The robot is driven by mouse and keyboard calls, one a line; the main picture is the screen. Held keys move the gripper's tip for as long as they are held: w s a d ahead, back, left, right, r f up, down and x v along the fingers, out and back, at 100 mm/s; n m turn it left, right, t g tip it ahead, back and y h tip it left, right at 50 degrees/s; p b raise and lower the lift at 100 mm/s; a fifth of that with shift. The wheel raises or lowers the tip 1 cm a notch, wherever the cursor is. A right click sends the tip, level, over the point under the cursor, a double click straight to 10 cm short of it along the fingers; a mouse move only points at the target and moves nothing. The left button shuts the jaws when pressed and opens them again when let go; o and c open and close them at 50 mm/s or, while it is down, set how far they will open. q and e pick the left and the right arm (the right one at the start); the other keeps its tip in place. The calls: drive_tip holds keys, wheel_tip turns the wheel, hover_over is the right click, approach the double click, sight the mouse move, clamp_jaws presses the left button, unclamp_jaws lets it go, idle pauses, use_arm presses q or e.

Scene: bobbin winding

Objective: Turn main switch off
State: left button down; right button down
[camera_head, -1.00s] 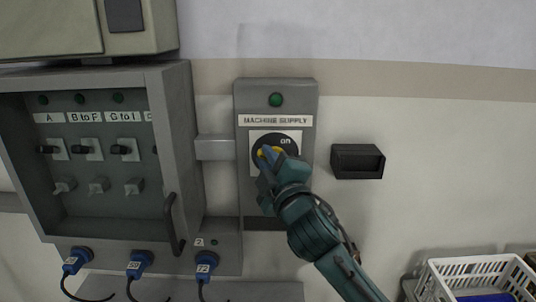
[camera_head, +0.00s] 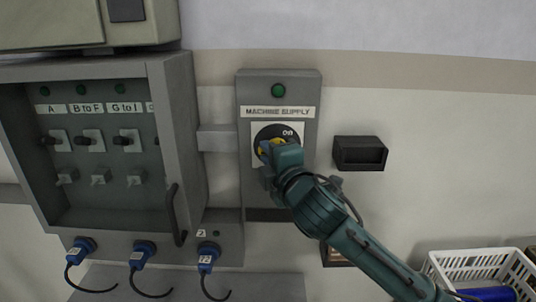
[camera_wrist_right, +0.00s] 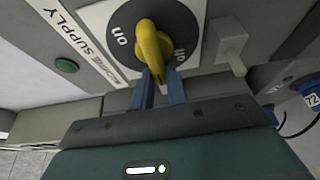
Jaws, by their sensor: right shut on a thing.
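The main switch is a yellow handle (camera_head: 264,148) on a round black dial (camera_head: 268,131) marked ON, on the grey machine supply box (camera_head: 253,190). In the right wrist view the yellow handle (camera_wrist_right: 147,40) stands out from the dial (camera_wrist_right: 182,22), with "on" to its left and "off" to its right. My right gripper (camera_head: 270,151) covers much of the handle in the head view. In the wrist view its blue fingers (camera_wrist_right: 160,80) are shut on the handle's near end. A green lamp (camera_head: 278,90) sits above the label. My left gripper is not in view.
A grey panel (camera_head: 185,140) with several small switches and a protruding door handle (camera_head: 174,215) stands to the left. Blue plugs (camera_head: 207,255) with cables hang below. A black holder (camera_head: 359,153) is on the wall at right. A white basket (camera_head: 470,262) stands lower right.

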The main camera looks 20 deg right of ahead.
drive_tip(key=shift+w+d, duration=0.1)
drive_tip(key=shift+d, duration=0.25)
